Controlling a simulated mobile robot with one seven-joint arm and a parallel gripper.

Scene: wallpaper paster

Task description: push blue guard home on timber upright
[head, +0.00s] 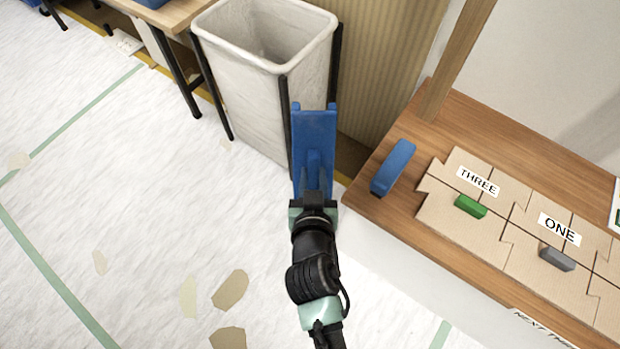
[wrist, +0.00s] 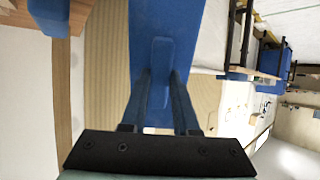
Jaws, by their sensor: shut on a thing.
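The blue guard (head: 314,128) is a long flat channel with small prongs at its far end and a raised grip on its face. My gripper (head: 314,187) is shut on that grip and holds the guard out ahead of it, over the floor and in front of the bin. In the wrist view the guard (wrist: 165,25) fills the upper middle, with my fingers on either side of its grip (wrist: 160,75). The timber upright (head: 458,58) stands on the bench to the right, apart from the guard. Its foot is visible and its top is out of frame.
A white bin (head: 262,95) in a black frame stands behind and left of the guard. The wooden bench (head: 520,135) at right carries a blue block (head: 393,167), cardboard pieces labelled THREE and ONE, a green block (head: 470,206) and a grey block (head: 557,258). Floor at left is mostly open.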

